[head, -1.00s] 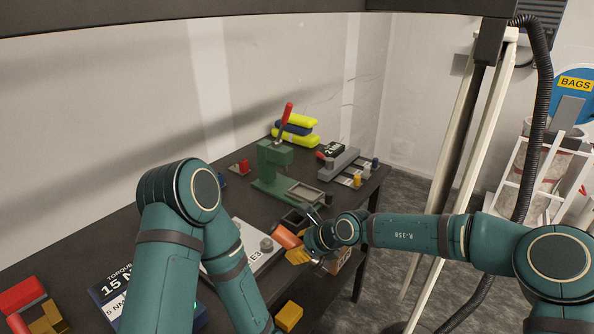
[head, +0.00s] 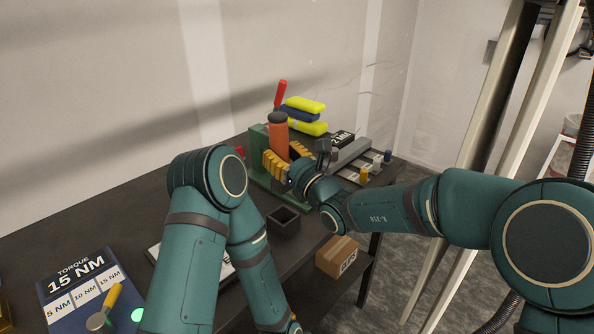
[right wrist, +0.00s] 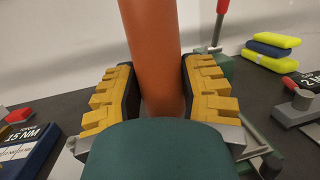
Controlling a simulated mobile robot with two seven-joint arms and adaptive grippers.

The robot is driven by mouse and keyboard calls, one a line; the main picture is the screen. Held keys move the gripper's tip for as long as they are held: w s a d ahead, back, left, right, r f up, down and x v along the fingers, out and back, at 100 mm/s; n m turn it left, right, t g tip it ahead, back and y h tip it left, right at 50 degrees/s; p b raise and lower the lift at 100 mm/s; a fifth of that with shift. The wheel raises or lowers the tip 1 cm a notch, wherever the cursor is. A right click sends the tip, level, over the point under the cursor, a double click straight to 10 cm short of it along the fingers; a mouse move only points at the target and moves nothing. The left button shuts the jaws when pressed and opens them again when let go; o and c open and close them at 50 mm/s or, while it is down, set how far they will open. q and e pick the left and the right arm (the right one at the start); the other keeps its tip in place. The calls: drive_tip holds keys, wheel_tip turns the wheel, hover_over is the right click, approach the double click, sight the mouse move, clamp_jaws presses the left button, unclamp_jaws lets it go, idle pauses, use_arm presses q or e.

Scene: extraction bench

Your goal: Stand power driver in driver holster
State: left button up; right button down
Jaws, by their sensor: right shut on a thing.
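The power driver, with its orange body (head: 279,137), is gripped in my right gripper (head: 285,162) and held roughly upright. The right wrist view shows the orange body (right wrist: 152,50) between the two yellow-padded fingers (right wrist: 160,95); its lower end is hidden by my wrist. A dark, open-topped square box (head: 284,223), which looks like the driver holster, stands near the bench's front edge. It looks empty. The driver is above and behind the box in the head view, apart from it.
Behind the driver is a green press (head: 259,150) with a red lever. Yellow and blue packs (head: 305,115) lie at the back. A grey fixture with coloured pegs (head: 362,160) is to the right. A torque board (head: 80,285) lies at left. A cardboard box (head: 337,257) is beyond the front edge.

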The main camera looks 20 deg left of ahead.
sight(288, 185)
drive_tip(key=shift+f+y+b, duration=0.3)
drive_tip(key=shift+f+b, duration=0.2)
drive_tip(key=shift+f, duration=0.25)
drive_tip(key=shift+w, duration=0.2)
use_arm(q)
drive_tip(key=shift+d+f, duration=0.1)
drive_tip(key=shift+f, duration=0.8)
use_arm(e)
drive_tip(key=shift+s, duration=0.1)
use_arm(q)
drive_tip(key=shift+f, duration=0.15)
use_arm(e)
drive_tip(key=shift+d, duration=0.1)
drive_tip(key=shift+b, duration=0.5)
wheel_tip(288, 185, down, 3)
drive_tip(key=shift+b, duration=1.05)
use_arm(q)
drive_tip(key=shift+w+f+b, duration=0.25)
drive_tip(key=shift+f, duration=0.7)
drive_tip(key=shift+w+f+b, duration=0.2)
drive_tip(key=shift+f+b, duration=0.05)
drive_tip(key=shift+f, duration=0.7)
use_arm(e)
drive_tip(key=shift+f, duration=1.3)
drive_tip(key=shift+f, duration=3.05)
